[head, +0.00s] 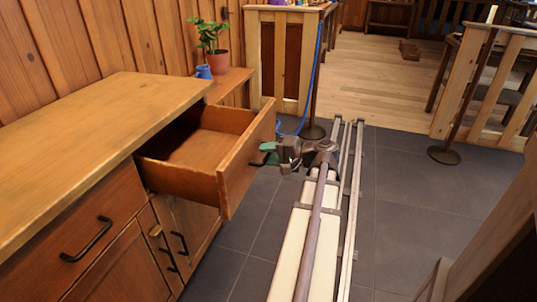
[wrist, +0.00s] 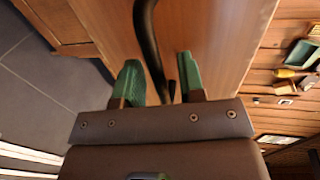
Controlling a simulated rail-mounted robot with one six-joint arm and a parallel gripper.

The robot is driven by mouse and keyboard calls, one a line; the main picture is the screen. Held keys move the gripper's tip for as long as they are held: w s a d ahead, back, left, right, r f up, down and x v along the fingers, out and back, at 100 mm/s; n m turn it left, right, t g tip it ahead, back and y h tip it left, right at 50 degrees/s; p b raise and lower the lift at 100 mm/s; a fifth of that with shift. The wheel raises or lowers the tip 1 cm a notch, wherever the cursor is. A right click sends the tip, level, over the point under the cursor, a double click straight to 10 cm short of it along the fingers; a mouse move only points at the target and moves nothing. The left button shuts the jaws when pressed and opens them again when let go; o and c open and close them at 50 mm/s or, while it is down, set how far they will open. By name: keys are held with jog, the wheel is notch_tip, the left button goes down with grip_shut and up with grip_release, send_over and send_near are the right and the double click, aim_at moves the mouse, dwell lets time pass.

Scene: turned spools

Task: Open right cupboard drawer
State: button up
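The right cupboard drawer (head: 240,165) is a wooden drawer standing well out from the cupboard (head: 100,110), and its inside looks empty. Its front panel also shows in the wrist view (wrist: 225,40). My gripper (head: 268,153) is at the outer side of this drawer front. In the wrist view, my gripper's green fingers (wrist: 159,75) are spread, one on each side of the black curved handle (wrist: 147,30). A gap shows between the handle and the fingers, so it is not clamped. In the head view the handle is mostly hidden by the gripper.
A closed left drawer with a black handle (head: 86,240) and cupboard doors (head: 182,240) are at the near left. A potted plant (head: 210,40) and a blue cup (head: 203,71) stand behind.

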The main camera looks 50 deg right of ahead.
jog(key=p+v, duration=0.2)
jog(key=v, duration=0.9)
jog(key=shift+w, duration=0.1)
